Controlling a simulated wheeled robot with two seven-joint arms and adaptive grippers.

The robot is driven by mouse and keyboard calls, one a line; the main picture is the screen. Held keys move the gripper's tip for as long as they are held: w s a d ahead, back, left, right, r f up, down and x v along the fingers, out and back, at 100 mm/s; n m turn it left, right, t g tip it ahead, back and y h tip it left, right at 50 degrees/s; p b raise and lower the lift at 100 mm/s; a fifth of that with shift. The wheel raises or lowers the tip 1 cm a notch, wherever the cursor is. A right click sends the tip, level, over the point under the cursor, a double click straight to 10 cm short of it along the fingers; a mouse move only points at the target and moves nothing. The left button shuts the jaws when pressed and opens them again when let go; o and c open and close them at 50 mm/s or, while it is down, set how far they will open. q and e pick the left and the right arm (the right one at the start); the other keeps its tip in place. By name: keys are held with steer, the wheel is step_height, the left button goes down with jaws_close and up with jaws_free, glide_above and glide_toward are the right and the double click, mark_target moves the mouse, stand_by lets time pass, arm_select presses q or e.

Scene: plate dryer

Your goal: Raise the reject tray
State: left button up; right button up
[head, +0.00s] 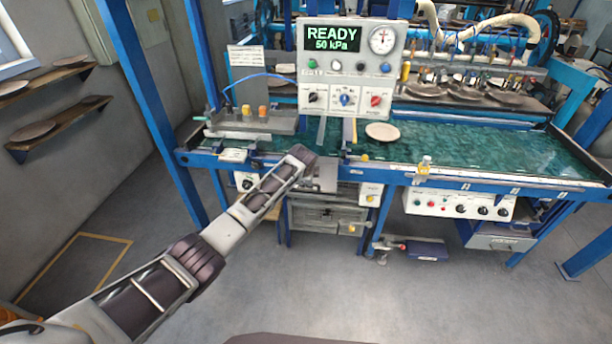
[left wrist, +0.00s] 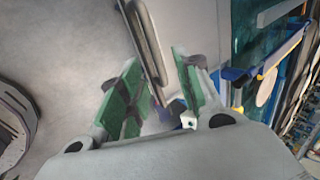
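My left gripper (head: 322,178) is at the front edge of the blue-framed table, above a grey metal box unit (head: 325,215). In the left wrist view the gripper (left wrist: 158,95) is open, its two green-padded fingers apart. A long grey rounded bar (left wrist: 148,40) runs between the fingers with gaps showing; I cannot tell if it touches either one. A grey drawer-like tray (head: 500,241) with a small label hangs under the table at the right; the label is too small to read. I cannot tell which part is the reject tray. My right gripper is not in view.
A control panel (head: 345,68) reads READY 50 kPa. A pale plate (head: 382,132) lies on the green belt (head: 460,147). A knob box (head: 458,205) hangs under the front rail. A blue pedal (head: 427,250) is on the floor. The floor in front is clear.

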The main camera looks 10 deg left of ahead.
arm_select(q)
steer(key=shift+v, duration=2.6)
steer(key=s+a+f+n+g, duration=0.1)
steer(key=s+a+f+n, duration=0.2)
steer(key=f, duration=0.8)
steer(key=s+a+f+n, duration=0.15)
steer(key=s+f, duration=0.25)
steer(key=f, duration=0.6)
steer(key=s+a+f+n+g, duration=0.1)
steer(key=s+a+f+n, duration=0.15)
steer(key=s+f, duration=0.65)
steer(key=s+a+f+n+g, duration=0.15)
steer(key=s+a+f, duration=0.25)
steer(key=s+f, duration=0.55)
steer(key=s+a+f+n, duration=0.2)
steer(key=s+f, duration=0.4)
steer(key=s, duration=0.8)
steer(key=s+a+f+n+g, duration=0.1)
steer(key=s+a+f+n, duration=0.2)
steer(key=s+f, duration=0.4)
steer(key=s+a+f+n+g, duration=0.1)
steer(key=s+f, duration=0.6)
steer(key=s, duration=1.5)
steer(key=shift+a+n, duration=0.75)
steer(key=shift+a, duration=0.3)
